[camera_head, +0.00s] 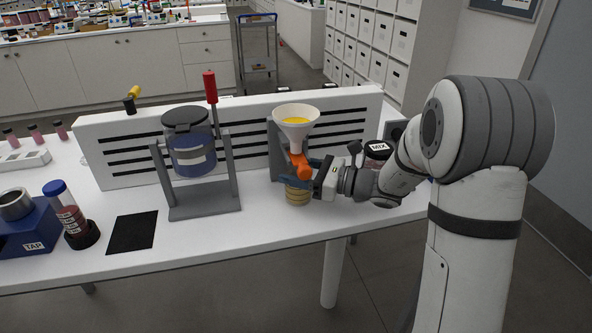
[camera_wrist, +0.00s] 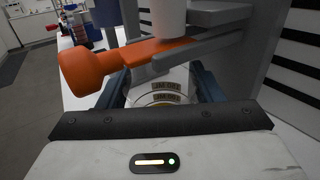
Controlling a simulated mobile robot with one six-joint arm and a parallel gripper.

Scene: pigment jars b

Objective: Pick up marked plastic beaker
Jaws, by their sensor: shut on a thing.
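The marked plastic beaker (camera_head: 297,194) stands on the white table under a funnel. Its printed bands and part of its side show in the wrist view (camera_wrist: 165,92) between my blue fingers. My gripper (camera_head: 296,183) reaches in from the right and is shut on the beaker. An orange valve handle (camera_head: 299,165) sits just above the beaker, and in the wrist view (camera_wrist: 130,62) it crosses over the fingers. The white funnel (camera_head: 296,117) holds yellow material. The beaker's lower part is hidden in the wrist view.
A grey stand with a blue vessel (camera_head: 190,155) is left of the funnel. A slotted white panel (camera_head: 100,148) runs behind. A black mat (camera_head: 132,231), a capped tube (camera_head: 66,210) and a blue TAP block (camera_head: 30,228) are further left. A MIX machine (camera_head: 376,150) is behind my wrist.

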